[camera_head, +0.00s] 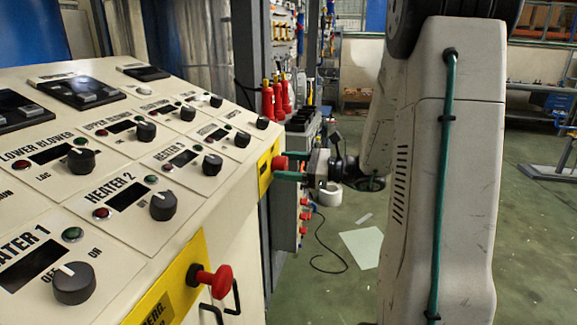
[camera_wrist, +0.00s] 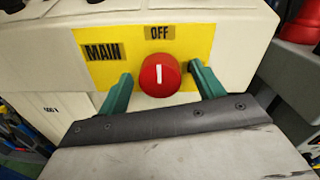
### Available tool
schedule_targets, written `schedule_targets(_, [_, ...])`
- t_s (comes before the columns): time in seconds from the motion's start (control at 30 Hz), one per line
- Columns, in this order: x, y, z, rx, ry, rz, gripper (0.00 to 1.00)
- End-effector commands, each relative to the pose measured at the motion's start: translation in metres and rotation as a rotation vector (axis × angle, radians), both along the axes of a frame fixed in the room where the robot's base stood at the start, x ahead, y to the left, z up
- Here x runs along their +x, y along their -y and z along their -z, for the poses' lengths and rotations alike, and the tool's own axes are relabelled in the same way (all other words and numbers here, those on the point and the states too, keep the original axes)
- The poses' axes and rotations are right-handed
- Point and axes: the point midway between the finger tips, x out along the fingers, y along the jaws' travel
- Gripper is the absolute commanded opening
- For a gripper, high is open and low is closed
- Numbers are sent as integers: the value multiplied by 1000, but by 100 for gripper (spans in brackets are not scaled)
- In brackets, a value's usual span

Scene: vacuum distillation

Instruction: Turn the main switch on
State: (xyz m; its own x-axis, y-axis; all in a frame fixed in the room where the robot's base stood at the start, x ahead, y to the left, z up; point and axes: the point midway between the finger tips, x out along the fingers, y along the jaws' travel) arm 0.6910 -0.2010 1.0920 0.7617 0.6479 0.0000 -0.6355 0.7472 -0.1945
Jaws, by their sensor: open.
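The main switch (camera_wrist: 160,75) is a round red knob with a white bar on a yellow plate (camera_wrist: 195,42). In the wrist view the plate reads "MAIN" on the left and "OFF" above the knob, and the white bar stands upright toward "OFF". My gripper (camera_wrist: 160,90) is open, with one green finger on each side of the knob. I cannot tell whether the fingers touch it. In the head view the switch (camera_head: 280,163) is on the panel's far front edge, and my gripper (camera_head: 288,166) reaches it from the right.
The sloped control panel (camera_head: 120,230) carries several black knobs and small displays. A red mushroom button (camera_head: 214,280) sticks out of its near front face, beside a black handle. My arm fills the right side. Another red part (camera_wrist: 300,22) shows at the upper right of the wrist view.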

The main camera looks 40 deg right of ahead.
Motion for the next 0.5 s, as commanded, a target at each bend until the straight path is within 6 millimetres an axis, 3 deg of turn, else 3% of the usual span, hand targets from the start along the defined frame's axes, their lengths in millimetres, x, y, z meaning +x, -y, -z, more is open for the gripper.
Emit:
schedule_targets(0.2, [0, 0, 0, 0, 0, 0, 67])
schedule_targets(0.37, [0, 0, 0, 0, 0, 0, 23])
schedule_targets(0.5, [0, 0, 0, 0, 0, 0, 23])
